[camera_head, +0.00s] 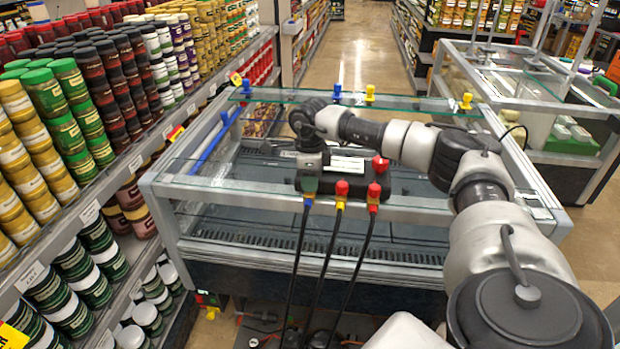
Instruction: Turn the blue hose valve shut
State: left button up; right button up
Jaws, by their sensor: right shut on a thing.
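A black manifold (400,183) lies on the glass top of the freezer case. Three dark hoses leave its front edge, with blue (308,201), yellow (340,205) and red (373,208) ends. Red valve handles (342,188) sit above the yellow and red ends. My right arm reaches in from the lower right, and my right gripper (309,184) points down at the manifold's left side, just above the blue end. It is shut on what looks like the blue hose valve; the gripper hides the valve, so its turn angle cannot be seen. My left gripper is not in view.
The freezer case has a metal rim (420,225) and glass panels. Blue (337,93) and yellow (370,94) knobs stand along its far edge. Shelves of jars (85,110) line the left. A second glass case (520,85) stands at right.

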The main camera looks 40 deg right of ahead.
jog(key=m, duration=0.8)
jog(key=shift+m, duration=0.4)
jog(key=m, duration=0.4)
jog(key=shift+r+m, duration=0.1)
jog(key=shift+m, duration=0.2)
jog(key=shift+w+m+p, duration=0.1)
jog(key=shift+m+p, duration=0.25)
jog(key=shift+m, duration=1.45)
jog(key=o, duration=0.9)
jog(key=shift+o, duration=0.2)
